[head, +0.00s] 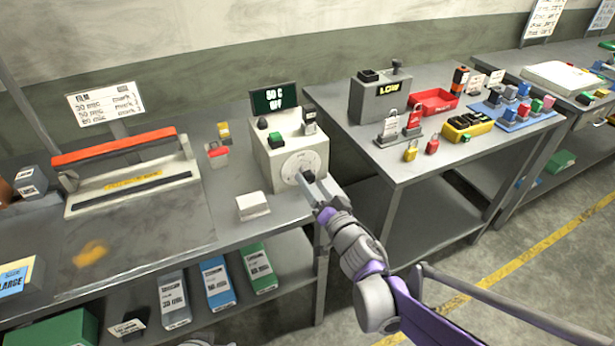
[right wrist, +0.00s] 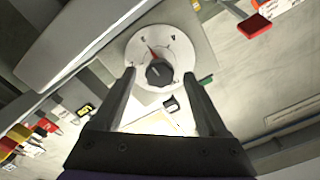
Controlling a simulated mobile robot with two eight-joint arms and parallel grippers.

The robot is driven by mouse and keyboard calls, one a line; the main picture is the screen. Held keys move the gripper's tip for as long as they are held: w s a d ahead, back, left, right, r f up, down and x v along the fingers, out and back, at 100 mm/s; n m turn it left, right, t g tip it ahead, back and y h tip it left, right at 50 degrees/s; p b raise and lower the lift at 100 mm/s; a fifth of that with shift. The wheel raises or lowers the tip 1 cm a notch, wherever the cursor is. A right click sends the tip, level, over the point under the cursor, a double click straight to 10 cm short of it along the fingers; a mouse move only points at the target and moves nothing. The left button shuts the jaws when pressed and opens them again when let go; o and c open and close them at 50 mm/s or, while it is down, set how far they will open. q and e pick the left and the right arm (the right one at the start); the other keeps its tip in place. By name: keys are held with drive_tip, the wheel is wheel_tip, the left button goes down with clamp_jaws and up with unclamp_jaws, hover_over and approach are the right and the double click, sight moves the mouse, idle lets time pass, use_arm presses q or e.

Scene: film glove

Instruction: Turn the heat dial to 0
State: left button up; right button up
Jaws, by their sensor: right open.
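The heat dial (head: 302,166) is a round white disc with marks on the front of a pale control box (head: 268,153). In the right wrist view the dial (right wrist: 160,62) shows a dark knob (right wrist: 159,72) at its centre and a red pointer. The marks are too small to read surely. My right gripper (head: 306,177) is in front of the dial. In the right wrist view its fingers (right wrist: 160,82) are open, one either side of the knob, apart from it. My left gripper is not in view.
A sealer with a red-orange bar (head: 115,147) stands left of the box. A small white block (head: 252,206) lies on the bench in front of it. To the right, another table holds a grey "LOW" box (head: 380,97), a red tray (head: 434,102) and padlocks.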

sight(310, 180)
drive_tip(key=shift+x, duration=1.65)
clamp_jaws()
